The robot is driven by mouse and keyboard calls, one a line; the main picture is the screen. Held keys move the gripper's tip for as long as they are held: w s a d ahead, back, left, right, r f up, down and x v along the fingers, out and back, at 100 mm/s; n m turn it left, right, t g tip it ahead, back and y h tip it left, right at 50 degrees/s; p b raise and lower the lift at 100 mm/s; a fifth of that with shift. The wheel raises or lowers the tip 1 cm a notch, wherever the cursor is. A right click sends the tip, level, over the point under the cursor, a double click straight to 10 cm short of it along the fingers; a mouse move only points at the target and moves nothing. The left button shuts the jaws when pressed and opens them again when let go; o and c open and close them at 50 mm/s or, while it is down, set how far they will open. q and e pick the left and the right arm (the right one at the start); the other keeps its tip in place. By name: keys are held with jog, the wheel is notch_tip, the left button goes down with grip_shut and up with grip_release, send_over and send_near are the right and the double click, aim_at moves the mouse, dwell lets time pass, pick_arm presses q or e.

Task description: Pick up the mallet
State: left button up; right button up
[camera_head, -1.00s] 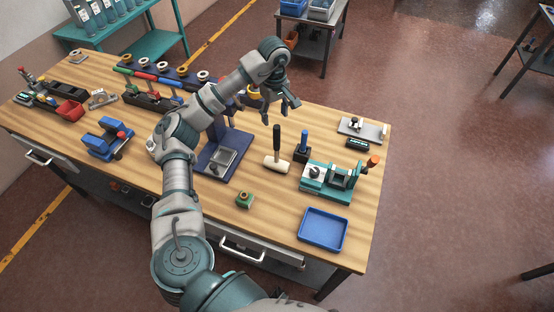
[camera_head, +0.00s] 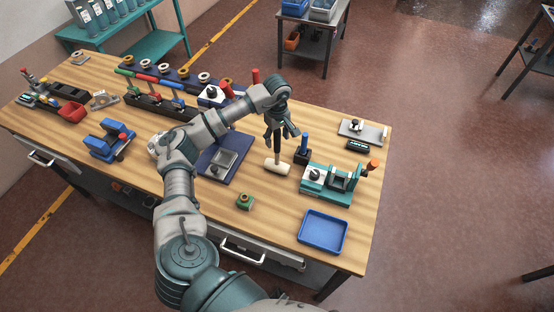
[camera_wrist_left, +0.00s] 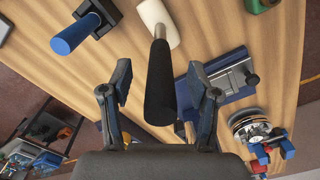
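The mallet stands upright on the wooden workbench (camera_head: 225,226), its pale head (camera_head: 277,167) down and its black handle (camera_head: 277,152) pointing up. My left gripper (camera_head: 281,133) is open above the mallet, at the upper part of the handle. In the left wrist view the black handle (camera_wrist_left: 160,85) shows between the two spread fingers of my left gripper (camera_wrist_left: 159,72), with a gap on both sides. The pale head (camera_wrist_left: 158,20) is beyond. My right gripper is in neither view.
A black block with a blue-handled tool (camera_head: 304,146) stands close right of the mallet. A teal vise-like fixture (camera_head: 330,184) is further right. A blue tray (camera_head: 323,231) lies at the front right, a small green block (camera_head: 245,202) at the front. Bench between them is clear.

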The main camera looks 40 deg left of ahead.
pick_arm(q)
grip_shut()
jog(key=shift+r, duration=0.2)
